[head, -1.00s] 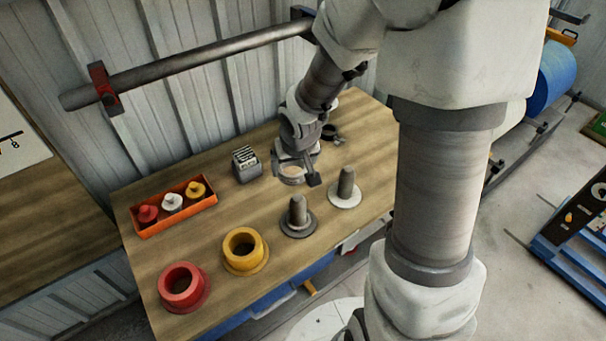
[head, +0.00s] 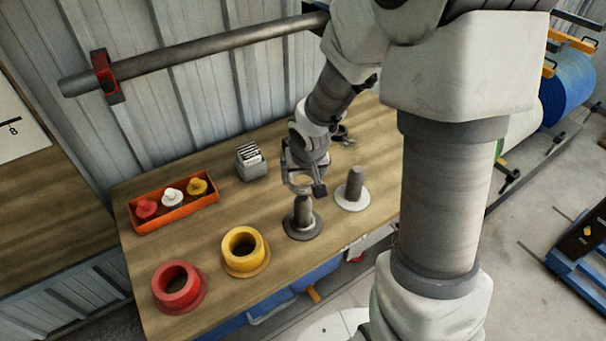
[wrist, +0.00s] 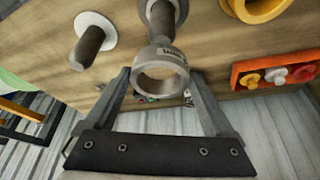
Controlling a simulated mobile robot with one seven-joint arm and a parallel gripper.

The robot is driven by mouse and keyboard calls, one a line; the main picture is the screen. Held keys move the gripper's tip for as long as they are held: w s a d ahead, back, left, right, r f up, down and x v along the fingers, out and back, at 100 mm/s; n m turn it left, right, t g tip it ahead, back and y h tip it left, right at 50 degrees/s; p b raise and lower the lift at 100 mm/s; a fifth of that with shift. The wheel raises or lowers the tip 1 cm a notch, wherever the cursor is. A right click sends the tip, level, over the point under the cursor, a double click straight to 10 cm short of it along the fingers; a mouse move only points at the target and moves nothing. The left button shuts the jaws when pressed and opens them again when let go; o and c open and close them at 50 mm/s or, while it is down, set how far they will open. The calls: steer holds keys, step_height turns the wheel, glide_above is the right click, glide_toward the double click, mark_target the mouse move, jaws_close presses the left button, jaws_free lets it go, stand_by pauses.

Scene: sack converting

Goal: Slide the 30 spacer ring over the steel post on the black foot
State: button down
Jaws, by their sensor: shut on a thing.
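My gripper (head: 305,184) is shut on a grey spacer ring, which shows clearly between the fingers in the wrist view (wrist: 151,60). The ring carries a small pale label that I cannot read. The steel post (head: 303,208) stands upright on the black foot (head: 303,232), on the bench. In the head view, the ring is just above and behind the top of this post. In the wrist view the post (wrist: 164,14) is beyond the ring and partly cut off by the top edge. The ring is not around the post.
A second post (head: 355,183) on a white foot (head: 351,201) stands close to the right. A yellow collar (head: 244,262) and a red collar (head: 180,299) sit front left. An orange tray (head: 176,223) of small knobs and a grey card box (head: 252,171) stand further back.

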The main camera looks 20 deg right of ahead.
mark_target(304, 205)
steer(key=shift+f+b, duration=6.15)
steer(key=shift+f, duration=0.05)
jaws_free()
steer(key=shift+f, duration=0.1)
steer(key=p+v, duration=0.6)
steer(key=v, duration=1.1)
steer(key=shift+r, duration=0.3)
